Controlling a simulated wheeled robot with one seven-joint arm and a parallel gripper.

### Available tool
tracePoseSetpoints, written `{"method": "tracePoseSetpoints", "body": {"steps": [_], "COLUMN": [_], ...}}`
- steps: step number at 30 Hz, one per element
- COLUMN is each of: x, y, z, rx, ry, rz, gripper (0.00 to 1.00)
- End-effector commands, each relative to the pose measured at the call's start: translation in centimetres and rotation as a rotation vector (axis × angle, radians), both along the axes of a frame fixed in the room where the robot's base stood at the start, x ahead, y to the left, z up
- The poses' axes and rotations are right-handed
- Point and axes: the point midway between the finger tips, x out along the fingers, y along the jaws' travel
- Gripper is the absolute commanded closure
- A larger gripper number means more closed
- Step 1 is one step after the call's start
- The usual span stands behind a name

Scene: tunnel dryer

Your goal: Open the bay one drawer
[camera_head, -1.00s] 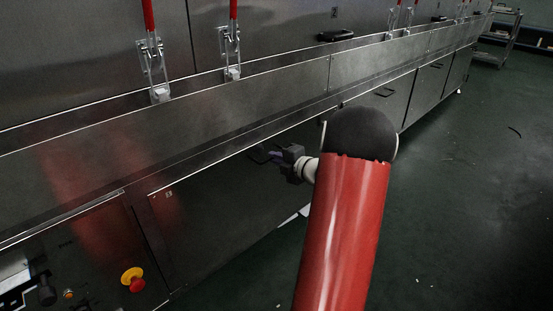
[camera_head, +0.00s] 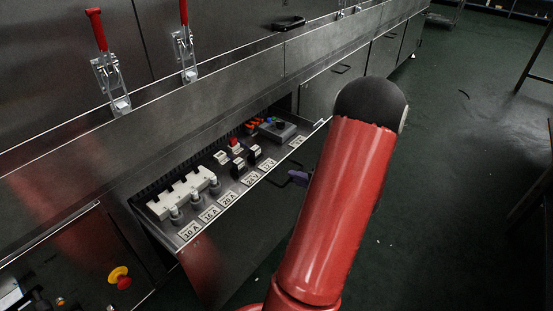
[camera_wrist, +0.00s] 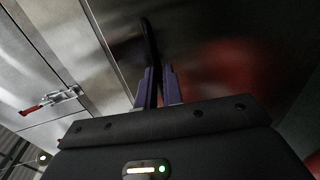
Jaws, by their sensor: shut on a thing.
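The bay one drawer (camera_head: 215,258) stands pulled out from the steel machine in the head view. Its inside shows labelled slots such as "10 A" and "16 A", a white block, and small coloured parts. My gripper (camera_head: 291,178) is at the drawer's front, mostly hidden behind my red arm. In the wrist view my gripper's purple fingers (camera_wrist: 155,88) are closed together on the dark drawer handle (camera_wrist: 149,42), with the drawer's steel front behind it.
Toggle clamps with red handles (camera_head: 107,70) stand on the ledge above the drawer. A yellow and red stop button (camera_head: 120,278) is on the panel at lower left. Another closed front with a handle (camera_head: 341,69) lies further along.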

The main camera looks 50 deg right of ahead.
Motion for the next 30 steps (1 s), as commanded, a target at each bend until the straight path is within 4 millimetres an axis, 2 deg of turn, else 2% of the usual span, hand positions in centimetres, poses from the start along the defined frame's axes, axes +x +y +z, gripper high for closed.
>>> {"method": "tracePoseSetpoints", "body": {"steps": [1, 6, 12, 18, 30], "x": [-1.4, -4.9, -7.5, -8.7, -8.9], "y": [-0.1, -0.3, -0.5, -0.6, -0.6], "z": [0.3, 0.2, 0.0, 0.0, -0.1], "rx": [0.006, 0.005, 0.004, 0.002, 0.001], "ry": [0.003, 0.002, 0.001, 0.001, 0.001], "rz": [-0.003, -0.001, 0.001, 0.003, 0.004], "gripper": [1.0, 1.0, 1.0, 1.0, 1.0]}}
